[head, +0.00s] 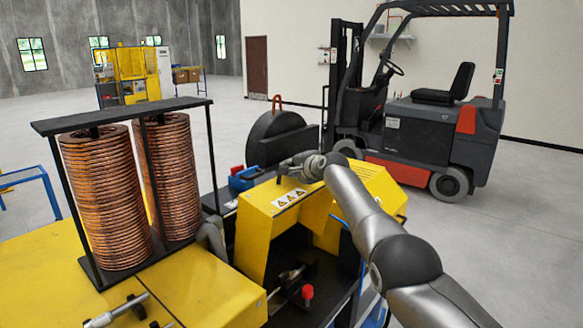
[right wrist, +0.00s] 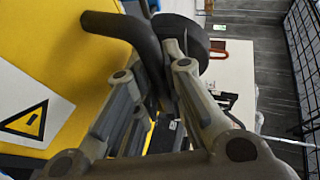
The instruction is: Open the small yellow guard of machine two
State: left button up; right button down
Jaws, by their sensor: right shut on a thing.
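The small yellow guard (head: 262,214) is a box-like cover with a warning-triangle label, on the machine in the middle of the head view. A dark opening with parts inside shows below its front. In the right wrist view the yellow guard (right wrist: 55,50) fills the left side, with a dark bent handle (right wrist: 120,25) beside it. My right gripper (right wrist: 160,78) is shut on this handle. In the head view my right gripper (head: 300,165) is at the guard's top far edge, and the handle is hidden there. My left gripper is not in view.
Two copper tube coils (head: 105,200) stand in a black frame on the yellow machine top at left. A small red knob (head: 307,293) sits inside the opening. A black wheel-like disc (head: 282,138) and a forklift (head: 420,120) stand behind. Grey floor is free around the forklift.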

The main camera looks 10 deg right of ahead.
jog(key=shift+d, duration=0.1)
jog(key=c, duration=1.8)
grip_release()
jog(key=shift+o, duration=0.2)
jog(key=shift+d, duration=0.1)
jog(key=shift+s+d+r, duration=0.25)
jog(key=shift+s+d, duration=0.05)
jog(key=shift+s, duration=0.1)
jog(key=shift+s+r, duration=0.15)
jog(key=shift+s, duration=0.8)
jog(key=v, duration=0.9)
jog(key=shift+c, duration=0.5)
